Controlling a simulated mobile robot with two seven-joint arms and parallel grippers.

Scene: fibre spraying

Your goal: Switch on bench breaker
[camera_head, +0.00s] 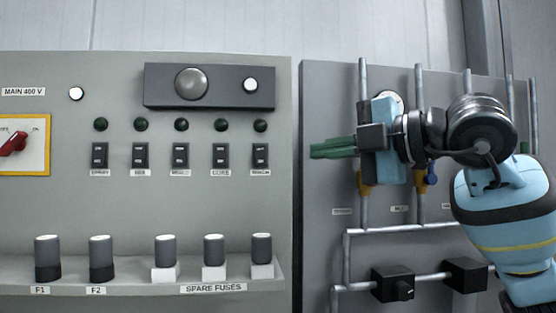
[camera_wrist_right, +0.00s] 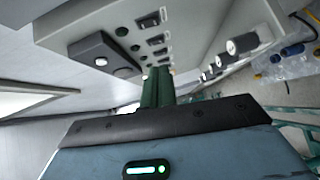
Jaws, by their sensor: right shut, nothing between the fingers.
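A row of several small black breaker switches (camera_head: 180,155) sits on the grey panel (camera_head: 60,120) in the head view, each with a dark green lamp above and a small label below. The labels are too small to read surely, so I cannot tell which is the bench breaker. The switches also show in the wrist view (camera_wrist_right: 157,40). My right gripper (camera_head: 316,151), with green fingers, is shut and empty. Its tips point left, to the right of the rightmost switch (camera_head: 260,155) and apart from it in the picture. My left gripper is out of view.
A red rotary main switch (camera_head: 14,144) on a yellow-edged plate is at the far left. A dark box (camera_head: 210,86) with a round knob juts out above the lamps. Fuses (camera_head: 165,250) stand on a ledge below. Pipes (camera_head: 364,110) and valves stand behind my right arm.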

